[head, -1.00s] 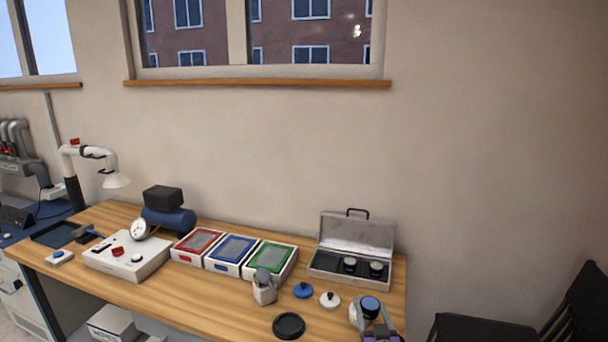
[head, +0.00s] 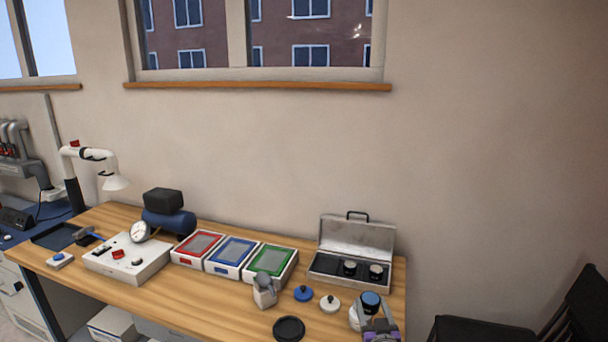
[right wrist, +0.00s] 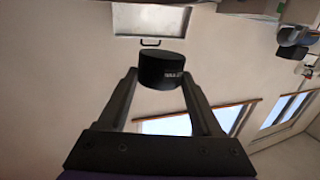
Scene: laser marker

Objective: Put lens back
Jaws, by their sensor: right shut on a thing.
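My right gripper (head: 374,318) is at the right front of the bench, shut on a dark round lens with a blue top (head: 371,299). In the right wrist view the black lens (right wrist: 163,70) sits between the two fingertips (right wrist: 160,78), with small pale lettering on its side. An open silver case (head: 355,235) stands behind it at the back right, its lid up. Two lenses, one at the middle (head: 349,268) and one at the right (head: 376,271), sit in its dark insert; the left part of the insert looks bare. My left gripper is not in view.
A small grey-white device (head: 264,291) stands before the green-framed tray (head: 271,260). A dark chair (head: 485,329) is at the right.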

